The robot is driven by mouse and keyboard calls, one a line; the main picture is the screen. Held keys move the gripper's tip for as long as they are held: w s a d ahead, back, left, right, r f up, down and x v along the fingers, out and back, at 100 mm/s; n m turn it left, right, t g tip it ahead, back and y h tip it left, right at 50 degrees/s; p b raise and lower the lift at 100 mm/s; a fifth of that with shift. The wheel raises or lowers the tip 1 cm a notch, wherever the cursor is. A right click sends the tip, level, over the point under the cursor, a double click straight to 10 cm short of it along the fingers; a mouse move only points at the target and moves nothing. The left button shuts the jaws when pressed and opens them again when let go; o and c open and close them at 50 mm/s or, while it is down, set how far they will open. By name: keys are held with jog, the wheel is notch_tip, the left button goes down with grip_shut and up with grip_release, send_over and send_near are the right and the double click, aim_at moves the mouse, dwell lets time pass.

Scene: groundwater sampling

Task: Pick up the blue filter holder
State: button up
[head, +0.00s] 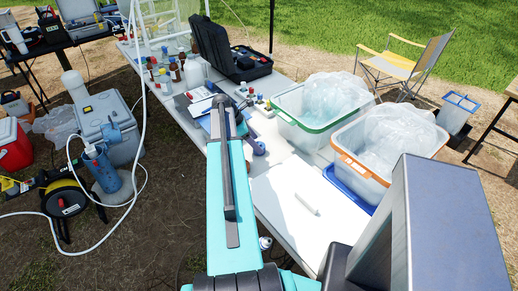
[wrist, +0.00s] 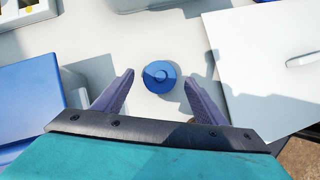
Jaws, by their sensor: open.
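The blue filter holder (wrist: 160,77) is a small round disc with a raised centre, lying on the white table in the wrist view. My gripper (wrist: 161,86) is open, with one finger to the left of the holder and one to the right. Gaps show between the holder and both fingers in this view. I cannot tell how high the fingertips are above the table. In the head view a small blue round thing (head: 259,148), likely the same holder, shows just right of my gripper's end, partly hidden by it.
A blue box (wrist: 28,92) stands left of my gripper in the wrist view. A white board with a white marker-like item (wrist: 303,60) lies to the right. In the head view, a green-rimmed bin (head: 300,122) and an orange-rimmed bin (head: 352,163) hold clear bags; a black case (head: 245,68) stands open behind.

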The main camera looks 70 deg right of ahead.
jog(key=shift+p+x, duration=0.5)
jog(key=shift+x, duration=1.35)
jog(key=c, duration=1.1)
jog(key=shift+r, duration=0.2)
jog(key=shift+c, duration=0.2)
jog(key=shift+r+b, duration=1.1)
jog(key=shift+r, duration=3.7)
